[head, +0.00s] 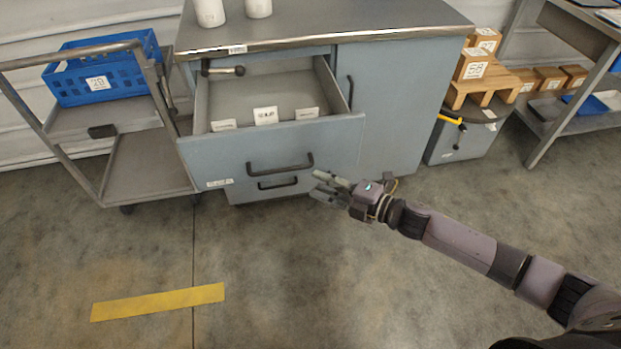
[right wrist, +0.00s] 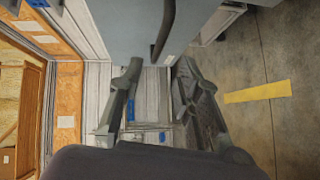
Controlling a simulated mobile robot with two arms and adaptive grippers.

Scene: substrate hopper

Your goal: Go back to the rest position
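My right gripper (head: 328,188) is in front of the grey cabinet (head: 395,110), just right of the handle of the pulled-out top drawer (head: 270,145). Its fingers are apart with nothing between them, as the right wrist view (right wrist: 150,100) also shows. In that view a dark handle (right wrist: 165,30) lies beyond the fingers, apart from them. The drawer stands open, with small white label cards (head: 265,116) inside it. My left gripper is in neither view.
A grey cart (head: 150,160) with a blue crate (head: 100,85) stands left of the cabinet. Right of it are a grey bin (head: 458,142), a wooden pallet (head: 485,88) with boxes, and a shelf table (head: 575,40). The floor in front is clear, with a yellow strip (head: 158,302).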

